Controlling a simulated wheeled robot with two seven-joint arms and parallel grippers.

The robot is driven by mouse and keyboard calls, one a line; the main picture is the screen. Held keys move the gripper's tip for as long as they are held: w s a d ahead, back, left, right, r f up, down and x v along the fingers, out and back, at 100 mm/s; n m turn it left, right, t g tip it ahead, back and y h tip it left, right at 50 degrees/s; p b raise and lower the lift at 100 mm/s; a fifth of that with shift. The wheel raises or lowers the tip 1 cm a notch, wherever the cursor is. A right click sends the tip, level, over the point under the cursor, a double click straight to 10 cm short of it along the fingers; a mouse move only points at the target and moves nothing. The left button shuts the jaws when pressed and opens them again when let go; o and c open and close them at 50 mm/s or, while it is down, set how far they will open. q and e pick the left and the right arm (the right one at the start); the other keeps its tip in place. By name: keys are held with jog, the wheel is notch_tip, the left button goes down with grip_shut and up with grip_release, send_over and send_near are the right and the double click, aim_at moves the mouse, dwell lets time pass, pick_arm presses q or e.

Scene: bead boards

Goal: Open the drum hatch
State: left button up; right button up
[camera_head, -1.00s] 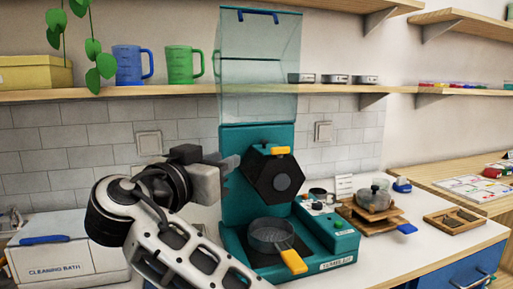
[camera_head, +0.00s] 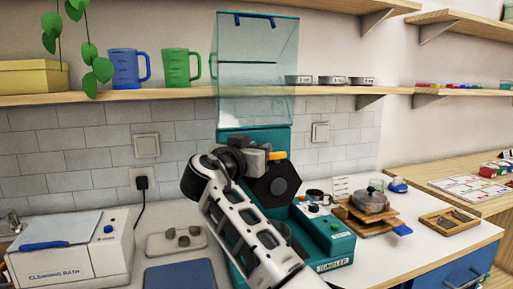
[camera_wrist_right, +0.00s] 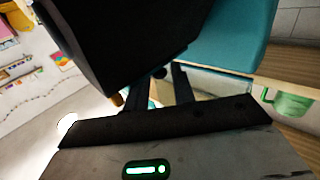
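The teal tumbler (camera_head: 255,140) stands on the counter with its dark hexagonal drum (camera_head: 284,182) facing forward. A yellow handle (camera_head: 278,156) sits at the drum's top edge. My right gripper (camera_head: 266,152) is at the drum's upper left, its fingertips close beside the handle; contact cannot be made out. In the wrist view the right gripper (camera_wrist_right: 163,78) shows two dark fingers with a gap between them. The black drum (camera_wrist_right: 125,35) fills the top there, and a bit of orange-yellow handle (camera_wrist_right: 117,100) shows left of the fingers. My forearm hides the tumbler's lower left. My left gripper is not in view.
A clear raised cover (camera_head: 256,70) stands above the tumbler, in front of the shelf (camera_head: 150,92). A cleaning bath (camera_head: 75,255) and a tray (camera_head: 176,242) lie left. Stacked wooden boards with a pot (camera_head: 370,205) stand right.

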grip_shut()
jog(key=shift+r, duration=0.15)
